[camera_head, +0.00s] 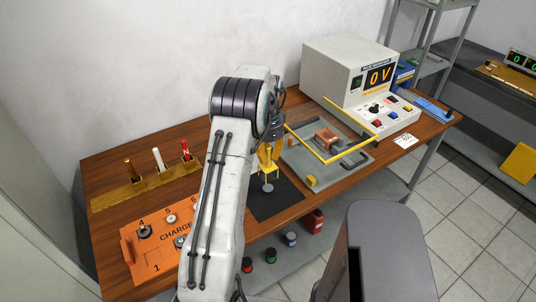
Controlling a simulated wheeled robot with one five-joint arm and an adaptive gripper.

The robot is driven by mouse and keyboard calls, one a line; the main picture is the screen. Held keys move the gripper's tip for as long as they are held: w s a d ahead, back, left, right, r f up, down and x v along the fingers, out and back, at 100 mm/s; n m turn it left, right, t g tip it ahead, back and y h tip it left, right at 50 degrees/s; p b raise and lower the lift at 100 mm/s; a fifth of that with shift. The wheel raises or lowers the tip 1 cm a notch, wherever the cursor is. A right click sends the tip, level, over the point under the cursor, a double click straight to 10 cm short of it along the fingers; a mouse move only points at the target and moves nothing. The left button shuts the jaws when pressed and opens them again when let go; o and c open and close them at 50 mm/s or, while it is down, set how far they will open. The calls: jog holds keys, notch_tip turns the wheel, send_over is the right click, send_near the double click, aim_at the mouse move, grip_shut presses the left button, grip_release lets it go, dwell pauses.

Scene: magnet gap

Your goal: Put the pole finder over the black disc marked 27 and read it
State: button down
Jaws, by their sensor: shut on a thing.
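My gripper (267,168), with yellow fingers, points down over a black mat (287,199) at the table's front. It is shut on a small grey round thing (268,187) just below the fingertips. I cannot tell whether this is a disc or the pole finder, nor whether it touches the mat. An orange board (150,262) marked CHARGE holds several small round pieces beside printed numbers. A grey-black piece (144,232) sits near its 4. No 27 is readable, and my arm hides part of the board.
A wooden rack (110,198) holds a brown, a white and a red N-marked upright piece. Right of the mat is a grey tray (301,166) with a raised yellow bar (318,152). A meter box (345,78) behind reads 0 V. Shelving stands at right.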

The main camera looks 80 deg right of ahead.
aim_at(268, 165)
jog(key=shift+f+b, duration=1.6)
jog(key=shift+f, duration=0.85)
jog(key=shift+r, duration=0.15)
dwell(0.7)
jog(key=shift+r+p, duration=2.25)
jog(key=shift+r, duration=0.65)
